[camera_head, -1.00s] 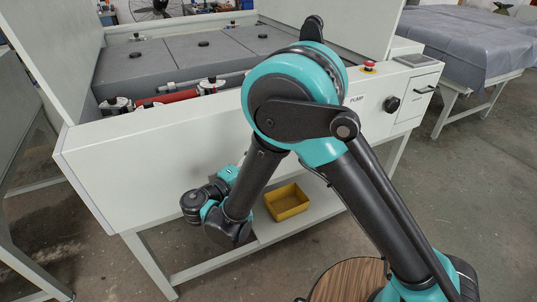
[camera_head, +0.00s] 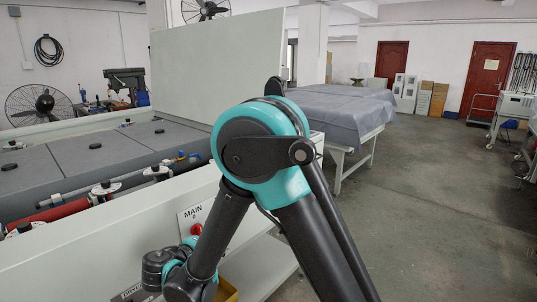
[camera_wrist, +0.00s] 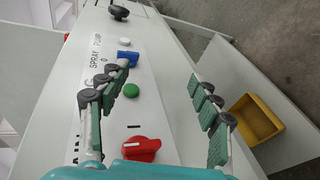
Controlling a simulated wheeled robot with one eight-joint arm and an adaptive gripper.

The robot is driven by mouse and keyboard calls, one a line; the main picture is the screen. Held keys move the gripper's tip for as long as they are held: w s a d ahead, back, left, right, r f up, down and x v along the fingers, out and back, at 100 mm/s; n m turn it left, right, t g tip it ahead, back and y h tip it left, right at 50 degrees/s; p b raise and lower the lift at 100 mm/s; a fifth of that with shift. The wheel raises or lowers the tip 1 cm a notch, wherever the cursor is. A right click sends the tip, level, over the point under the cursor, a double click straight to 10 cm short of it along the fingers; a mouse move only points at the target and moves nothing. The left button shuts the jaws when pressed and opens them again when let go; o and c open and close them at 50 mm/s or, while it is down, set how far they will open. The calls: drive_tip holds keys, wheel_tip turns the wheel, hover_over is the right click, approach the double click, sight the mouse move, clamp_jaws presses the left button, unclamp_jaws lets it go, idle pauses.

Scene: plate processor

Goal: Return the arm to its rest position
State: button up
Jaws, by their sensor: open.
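My arm (camera_head: 250,150), teal and black, is bent in the middle of the head view, with its elbow high and its forearm reaching down to the lower left. The wrist end is low beside the front of the white plate processor (camera_head: 90,245). My gripper's fingers do not show clearly there. In the wrist view my gripper (camera_wrist: 158,82) is open, with its two green-padded fingers wide apart and nothing between them. Behind them is the processor's control panel with a red knob (camera_wrist: 141,148), a green button (camera_wrist: 131,91) and a blue switch (camera_wrist: 127,57).
A yellow bin (camera_wrist: 258,120) is at the right in the wrist view, beside the panel. A table with a grey cover (camera_head: 335,115) stands behind my arm. Fans and a drill press are at the back left.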

drive_tip(key=w+d+f+m+g+y, duration=0.1)
drive_tip(key=d+m+g, duration=0.15)
drive_tip(key=d, duration=0.85)
drive_tip(key=w+d+f+m+g, duration=0.15)
drive_tip(key=d+g, duration=0.25)
drive_tip(key=d, duration=0.8)
drive_tip(key=s+d+f+m+g+y, duration=0.1)
drive_tip(key=s+d+f+m+y, duration=0.1)
drive_tip(key=s+d+m+y, duration=0.1)
drive_tip(key=s+d+f+m+g+y, duration=0.1)
drive_tip(key=s+d+f+m+y, duration=0.1)
drive_tip(key=s+d+m, duration=0.3)
drive_tip(key=shift+s+d+f+m+y, duration=0.15)
drive_tip(key=shift+s+d+m+y, duration=0.3)
drive_tip(key=shift+s+d, duration=1.65)
drive_tip(key=shift+s+a, duration=0.25)
drive_tip(key=shift+a, duration=0.15)
